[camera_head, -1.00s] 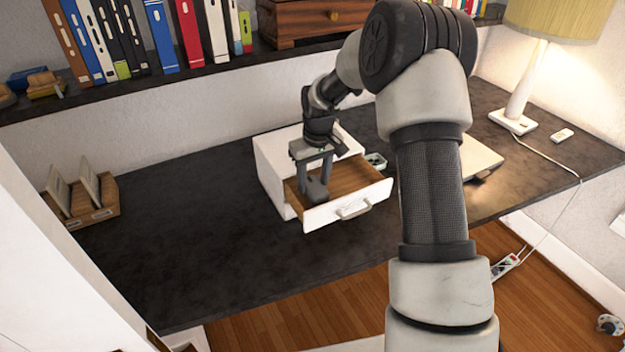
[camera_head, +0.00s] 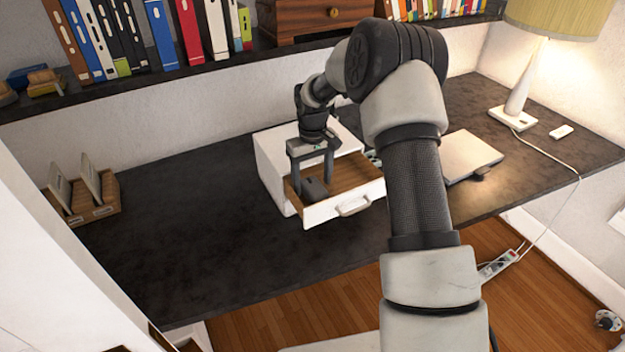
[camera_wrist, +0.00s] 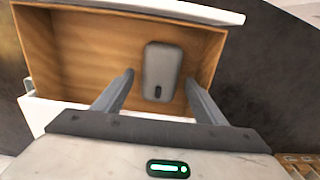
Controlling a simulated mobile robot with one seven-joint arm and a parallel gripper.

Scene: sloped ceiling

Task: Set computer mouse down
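The grey computer mouse (camera_head: 314,188) lies in the open drawer (camera_head: 362,178) of a small white cabinet (camera_head: 268,165) on the dark desk. In the wrist view the mouse (camera_wrist: 162,71) rests on the drawer's wooden floor, towards one end of the drawer. My gripper (camera_head: 311,183) is over the drawer with its fingers spread. In the wrist view the fingers of my gripper (camera_wrist: 158,82) stand apart on either side of the mouse, with clear gaps on both sides.
A closed laptop-like flat panel (camera_head: 471,156) and a lamp (camera_head: 517,105) are on the right of the desk. A wooden holder (camera_head: 92,208) stands at the left. A shelf of books (camera_head: 190,40) runs along the back. The desk's left middle is clear.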

